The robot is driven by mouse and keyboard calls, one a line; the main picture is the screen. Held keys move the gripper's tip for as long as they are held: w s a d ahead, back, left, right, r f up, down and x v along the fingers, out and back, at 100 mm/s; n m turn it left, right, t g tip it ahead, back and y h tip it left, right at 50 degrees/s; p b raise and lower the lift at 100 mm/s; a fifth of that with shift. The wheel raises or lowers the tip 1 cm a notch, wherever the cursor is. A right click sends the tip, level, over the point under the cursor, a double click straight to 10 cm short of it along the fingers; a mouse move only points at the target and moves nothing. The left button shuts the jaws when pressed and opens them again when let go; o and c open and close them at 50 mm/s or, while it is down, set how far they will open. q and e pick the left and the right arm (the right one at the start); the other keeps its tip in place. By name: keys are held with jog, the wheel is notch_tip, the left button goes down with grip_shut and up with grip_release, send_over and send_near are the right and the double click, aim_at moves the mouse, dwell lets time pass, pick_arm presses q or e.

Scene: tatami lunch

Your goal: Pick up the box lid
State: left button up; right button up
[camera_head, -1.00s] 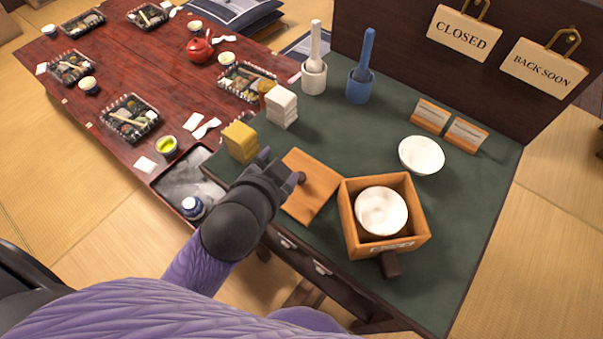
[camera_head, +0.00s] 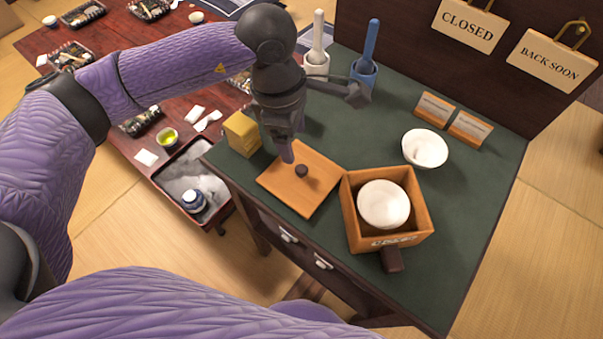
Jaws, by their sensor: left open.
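The box lid (camera_head: 300,192), a flat square wooden board with a dark round knob, lies on the green counter top, left of the wooden box. The wooden box (camera_head: 355,232) is open at the top and has a white bowl in it. My left gripper (camera_head: 324,127) is above and behind the lid, its fingers spread wide and empty. One fingertip is close to the lid's far edge by the knob; I cannot tell whether it touches. The other finger points right over the counter. My right gripper is not in view.
A white bowl (camera_head: 425,148) and two small card stands (camera_head: 434,109) are at the right. Free counter lies between lid and bowl.

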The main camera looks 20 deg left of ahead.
aim_at(301, 169)
pick_arm(q)
jog(key=f+b, duration=0.1)
jog(key=f, duration=0.2)
jog(key=f+b, duration=0.1)
jog(key=f, duration=0.2)
jog(key=d+f+b, duration=0.1)
jog(key=f, duration=0.1)
jog(key=shift+w+d+f, duration=0.1)
jog(key=shift+w+f, duration=0.1)
jog(key=shift+f, duration=0.2)
jog(key=shift+r, duration=0.15)
jog(key=shift+c, duration=0.3)
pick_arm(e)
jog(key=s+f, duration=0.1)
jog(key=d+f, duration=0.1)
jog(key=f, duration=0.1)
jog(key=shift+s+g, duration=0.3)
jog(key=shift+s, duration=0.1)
pick_arm(q)
jog(key=c, duration=0.5)
grip_shut()
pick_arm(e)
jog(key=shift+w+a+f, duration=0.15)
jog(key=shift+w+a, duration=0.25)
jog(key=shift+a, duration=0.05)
